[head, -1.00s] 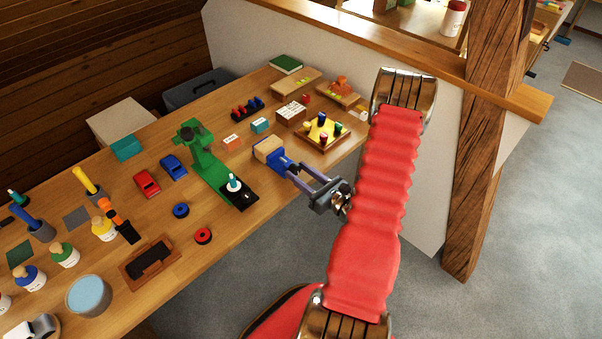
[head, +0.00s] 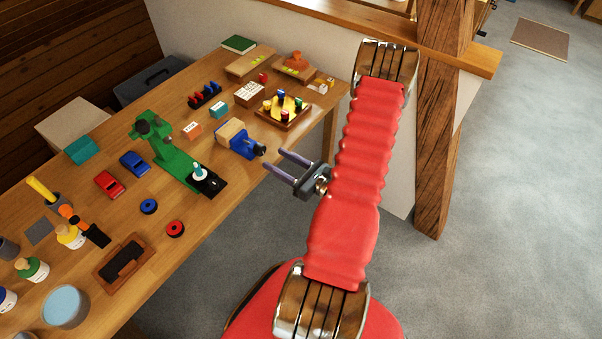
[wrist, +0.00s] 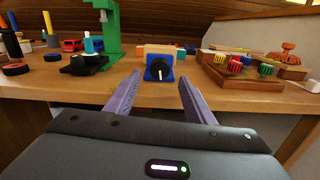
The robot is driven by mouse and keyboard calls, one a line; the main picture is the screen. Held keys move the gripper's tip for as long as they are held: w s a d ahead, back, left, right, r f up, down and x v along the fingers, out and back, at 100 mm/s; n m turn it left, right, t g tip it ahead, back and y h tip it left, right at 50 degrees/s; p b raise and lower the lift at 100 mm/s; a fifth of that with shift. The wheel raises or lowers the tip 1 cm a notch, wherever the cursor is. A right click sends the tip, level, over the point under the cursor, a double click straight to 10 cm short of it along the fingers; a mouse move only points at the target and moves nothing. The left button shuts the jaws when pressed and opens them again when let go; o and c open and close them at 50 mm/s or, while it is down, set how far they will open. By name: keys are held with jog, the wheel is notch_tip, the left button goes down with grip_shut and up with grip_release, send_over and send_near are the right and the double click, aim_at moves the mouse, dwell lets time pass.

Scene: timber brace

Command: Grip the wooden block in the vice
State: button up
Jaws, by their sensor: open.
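The blue vice (head: 243,146) stands near the front edge of the wooden table, with the pale wooden block (head: 229,131) at its far side. In the wrist view the vice (wrist: 159,68) is straight ahead, its dark knob facing me, and the block (wrist: 160,48) shows above and behind it. Whether the jaws touch the block cannot be told. My gripper (head: 273,164) is open and empty, off the table's front edge and apart from the vice. In the wrist view its two purple fingers (wrist: 156,90) point at the vice from either side.
A green press (head: 173,152) stands left of the vice. A tray of coloured pegs (head: 283,110) lies to its right. Orange (head: 192,130) and teal (head: 218,109) small blocks lie behind it. A timber post (head: 437,130) rises at the right. The space before the table edge is clear.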

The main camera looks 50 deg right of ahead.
jog(key=s, duration=0.8)
jog(key=shift+s, duration=0.15)
dwell(0.5)
